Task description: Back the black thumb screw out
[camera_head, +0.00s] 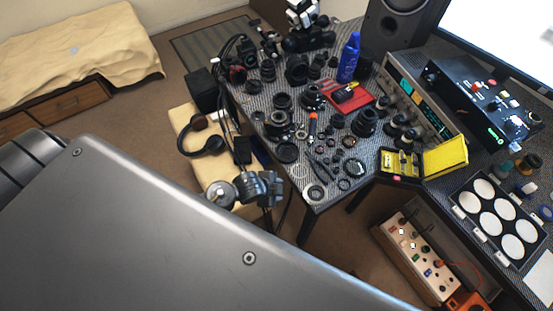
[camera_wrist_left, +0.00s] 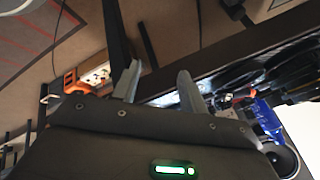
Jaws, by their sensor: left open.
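I cannot pick out the black thumb screw for certain in either view. In the head view, many dark lens parts and rings (camera_head: 312,97) lie on the patterned workbench (camera_head: 315,203). A blue-grey jointed fixture (camera_head: 268,188) with a round silver face (camera_head: 221,193) shows at the bench's near left edge. My left gripper (camera_wrist_left: 158,67) shows in the left wrist view, its two grey fingers apart and nothing seen between them. Its tips appear close to the dark bench edge in that view; the exact gap is unclear. My right gripper is not in view.
A large grey link of mine covers the head view's lower left. A blue bottle (camera_head: 349,60), red tray (camera_head: 350,98), yellow-lidded case (camera_head: 445,157) and instrument box (camera_head: 482,100) crowd the bench.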

